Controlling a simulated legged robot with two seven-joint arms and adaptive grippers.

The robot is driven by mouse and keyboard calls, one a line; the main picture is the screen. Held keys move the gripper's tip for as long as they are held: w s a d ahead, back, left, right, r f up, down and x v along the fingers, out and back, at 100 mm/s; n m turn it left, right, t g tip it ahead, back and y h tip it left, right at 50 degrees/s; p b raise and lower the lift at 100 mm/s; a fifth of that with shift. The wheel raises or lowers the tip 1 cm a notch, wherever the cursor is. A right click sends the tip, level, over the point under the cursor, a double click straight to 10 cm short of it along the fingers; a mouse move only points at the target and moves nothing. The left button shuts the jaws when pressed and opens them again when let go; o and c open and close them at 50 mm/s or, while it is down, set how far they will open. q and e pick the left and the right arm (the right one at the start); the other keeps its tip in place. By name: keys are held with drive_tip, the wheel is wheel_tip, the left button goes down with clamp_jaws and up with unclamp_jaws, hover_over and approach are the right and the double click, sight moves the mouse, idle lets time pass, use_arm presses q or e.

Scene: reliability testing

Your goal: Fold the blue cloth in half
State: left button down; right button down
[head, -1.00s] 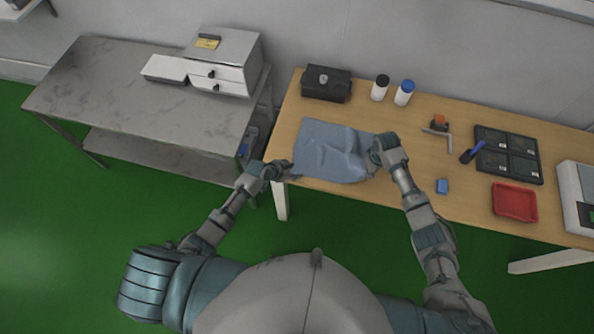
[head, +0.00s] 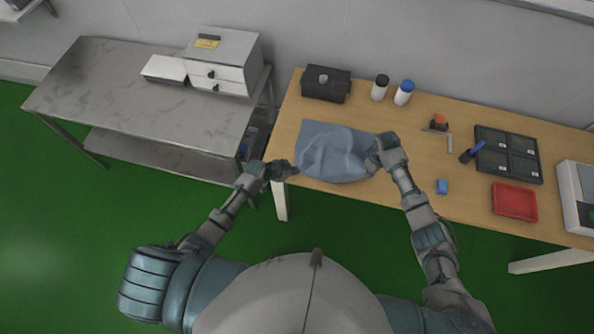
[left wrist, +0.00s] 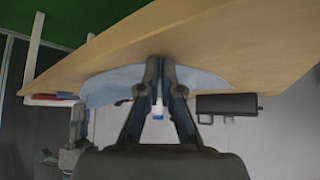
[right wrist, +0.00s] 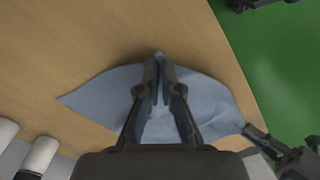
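The blue cloth (head: 335,152) lies on the wooden table's left end, its middle bulged and wrinkled, its far left part flat. My left gripper (head: 293,171) is at the cloth's near left corner; in the left wrist view its fingers (left wrist: 161,62) are close together with cloth (left wrist: 110,84) at the tips. My right gripper (head: 376,153) is at the cloth's right side; in the right wrist view its fingers (right wrist: 159,62) are shut, with a bit of cloth (right wrist: 95,98) between the tips. The fingertips are too small to see clearly in the head view.
A black case (head: 325,85) and two bottles (head: 403,93) stand behind the cloth. An orange-topped tool (head: 438,123), a small blue block (head: 442,186), a black sectioned tray (head: 508,155) and a red tray (head: 515,202) lie to the right. A metal table (head: 140,95) stands left.

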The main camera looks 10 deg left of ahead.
use_arm(q)
drive_tip(key=shift+f, duration=0.1)
idle(0.7)
drive_tip(key=shift+r, duration=2.6)
